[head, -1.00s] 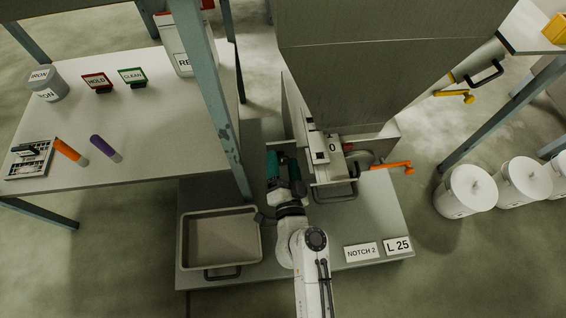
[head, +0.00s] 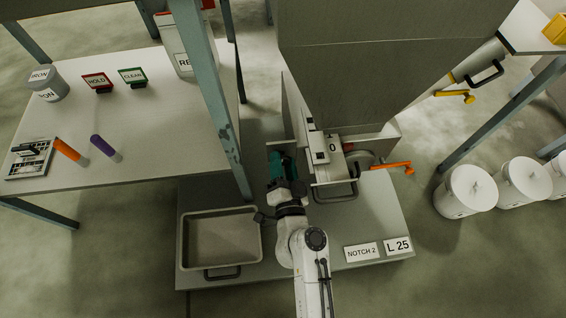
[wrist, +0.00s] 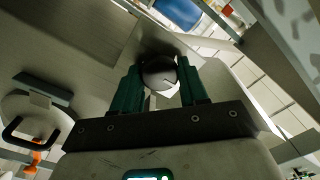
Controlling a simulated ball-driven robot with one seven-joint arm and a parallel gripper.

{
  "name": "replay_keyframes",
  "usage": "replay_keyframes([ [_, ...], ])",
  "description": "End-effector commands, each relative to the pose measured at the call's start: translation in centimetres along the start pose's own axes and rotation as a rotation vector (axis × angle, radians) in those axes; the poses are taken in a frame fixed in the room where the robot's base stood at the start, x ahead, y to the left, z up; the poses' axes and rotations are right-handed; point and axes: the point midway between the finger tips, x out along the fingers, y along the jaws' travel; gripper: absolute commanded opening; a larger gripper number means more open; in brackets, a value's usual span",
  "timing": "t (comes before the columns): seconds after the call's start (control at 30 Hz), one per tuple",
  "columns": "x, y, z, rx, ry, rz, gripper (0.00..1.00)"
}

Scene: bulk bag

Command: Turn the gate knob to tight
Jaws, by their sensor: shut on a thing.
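The gate knob (wrist: 158,74) is a dark, round knob with a pale line across its face, in the middle of the wrist view. My gripper (wrist: 163,88) has its two green fingers on either side of the knob and is shut on it. In the head view, my gripper (head: 281,164) is at the left side of the grey hopper's lower part. The knob is hidden there by the gripper and wrist. I cannot read any tight mark beside the knob.
An empty grey tray (head: 262,243) lies left of my arm on the low platform. An orange handle (head: 391,165) sticks out right of the hopper base. A table (head: 165,110) is at left.

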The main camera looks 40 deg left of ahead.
Motion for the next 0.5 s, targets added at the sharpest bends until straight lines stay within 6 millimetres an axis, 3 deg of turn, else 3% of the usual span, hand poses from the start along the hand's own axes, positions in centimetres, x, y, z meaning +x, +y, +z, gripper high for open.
replay_keyframes([
  [0.27, -0.03, 0.11, -0.01, 0.087, 0.001, 0.001, 0.13],
  [0.5, -0.03, 0.15, -0.03, 0.273, 0.002, 0.001, 0.13],
])
